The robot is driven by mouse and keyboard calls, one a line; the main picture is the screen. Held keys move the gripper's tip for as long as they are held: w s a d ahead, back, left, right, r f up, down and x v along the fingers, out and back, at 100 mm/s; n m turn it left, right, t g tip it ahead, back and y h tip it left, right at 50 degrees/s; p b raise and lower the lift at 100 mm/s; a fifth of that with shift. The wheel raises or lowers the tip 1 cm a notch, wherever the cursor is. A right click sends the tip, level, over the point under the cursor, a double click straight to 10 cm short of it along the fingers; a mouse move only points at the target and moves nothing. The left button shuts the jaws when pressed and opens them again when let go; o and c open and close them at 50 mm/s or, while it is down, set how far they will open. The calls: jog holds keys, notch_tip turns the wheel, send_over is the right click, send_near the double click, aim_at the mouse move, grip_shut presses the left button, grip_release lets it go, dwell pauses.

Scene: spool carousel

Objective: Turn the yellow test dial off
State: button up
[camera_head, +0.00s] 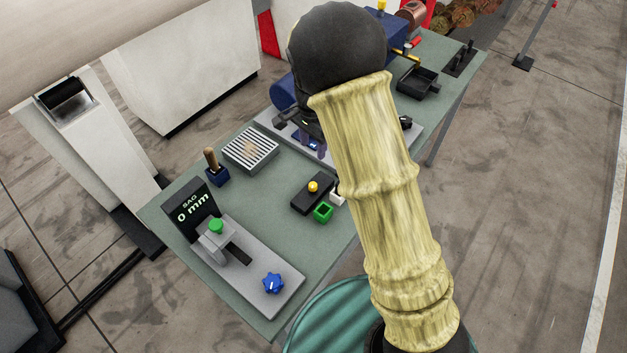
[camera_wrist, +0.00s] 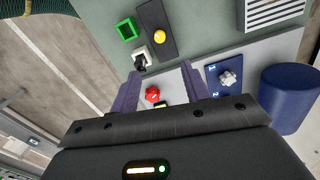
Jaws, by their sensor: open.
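A round yellow knob (camera_head: 313,187) sits on a black block (camera_head: 303,203) on the green bench; I take it for the yellow test dial. It also shows in the wrist view (camera_wrist: 160,36), near the top, on its dark plate. No pointer or setting can be read on it. My gripper (camera_wrist: 161,70) is open, with two purple fingers apart and nothing held. The yellow knob lies beyond the fingertips. In the head view my gripper (camera_head: 312,143) is partly hidden by my arm, above the pale plate behind the block.
A red knob (camera_wrist: 152,95) appears between the fingers. A white switch (camera_wrist: 142,58) and green square (camera_wrist: 127,29) are near the yellow knob. A blue plate (camera_wrist: 213,66) with a grey knob and a blue cylinder (camera_wrist: 290,98) lie right. A SAG gauge (camera_head: 192,212) stands front left.

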aim_at(313, 184)
jog(key=shift+f, duration=0.1)
notch_tip(313, 184, down, 17)
jog(key=p, duration=0.5)
jog(key=shift+f, duration=0.15)
jog(key=c, duration=1)
